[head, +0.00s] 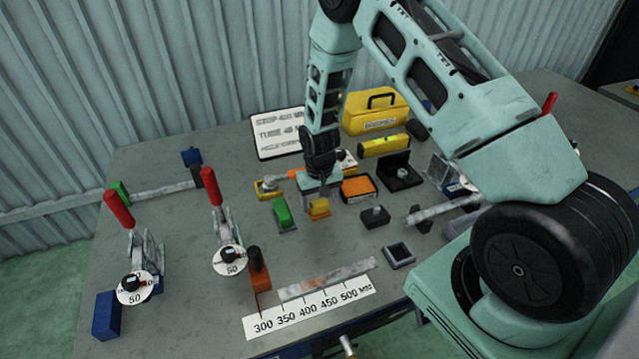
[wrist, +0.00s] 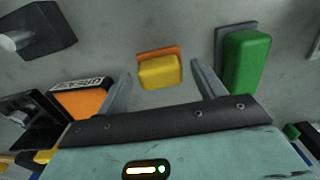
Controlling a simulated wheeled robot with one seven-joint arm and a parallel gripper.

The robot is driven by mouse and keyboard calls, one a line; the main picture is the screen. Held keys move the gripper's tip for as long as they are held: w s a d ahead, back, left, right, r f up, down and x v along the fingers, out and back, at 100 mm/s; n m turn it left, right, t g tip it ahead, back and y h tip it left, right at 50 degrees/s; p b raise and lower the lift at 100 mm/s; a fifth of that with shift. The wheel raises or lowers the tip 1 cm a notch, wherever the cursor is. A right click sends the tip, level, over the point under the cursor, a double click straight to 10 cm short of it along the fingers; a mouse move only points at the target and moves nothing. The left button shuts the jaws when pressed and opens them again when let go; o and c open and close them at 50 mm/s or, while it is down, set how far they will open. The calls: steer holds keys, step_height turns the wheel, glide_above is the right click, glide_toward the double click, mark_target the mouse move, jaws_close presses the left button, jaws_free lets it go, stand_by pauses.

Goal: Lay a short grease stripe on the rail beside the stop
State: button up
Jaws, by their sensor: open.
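My gripper (head: 320,194) is open and points down over the middle of the table. In the wrist view a small yellow block on an orange base (wrist: 160,72) shows between the spread fingers, with gaps on both sides; in the head view this yellow block (head: 319,208) is right at the fingertips. I cannot tell which item carries grease. The metal rail (head: 328,279) lies near the front edge, behind a white scale strip (head: 310,312) marked 300 to 500. An orange stop with a black knob (head: 260,278) stands at the rail's left end. The gripper is well behind the rail.
A green block (head: 284,215) sits just left of the yellow one. An orange-topped box (head: 357,188) and a dark square frame (head: 398,254) lie to the right. Red-handled clamps (head: 222,220) stand upright at left. Bare table lies between the gripper and rail.

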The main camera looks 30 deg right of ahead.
mark_target(319, 203)
step_height(319, 203, up, 10)
steer(key=r+b, duration=0.1)
steer(key=b, duration=0.2)
steer(key=s+a+r+n, duration=0.2)
steer(key=s+a+r, duration=0.25)
steer(key=a, duration=0.35)
steer(key=s+a+r+n, duration=0.2)
steer(key=s+a+r, duration=0.1)
steer(key=s, duration=0.5)
steer(key=s+a+r+n, duration=0.3)
steer(key=s+a+r, duration=0.1)
steer(key=s, duration=0.4)
steer(key=s+a+r+n, duration=0.3)
steer(key=s+a+r, duration=0.1)
steer(key=s, duration=0.4)
steer(key=shift+a+y, duration=0.3)
steer(key=shift+a, duration=0.2)
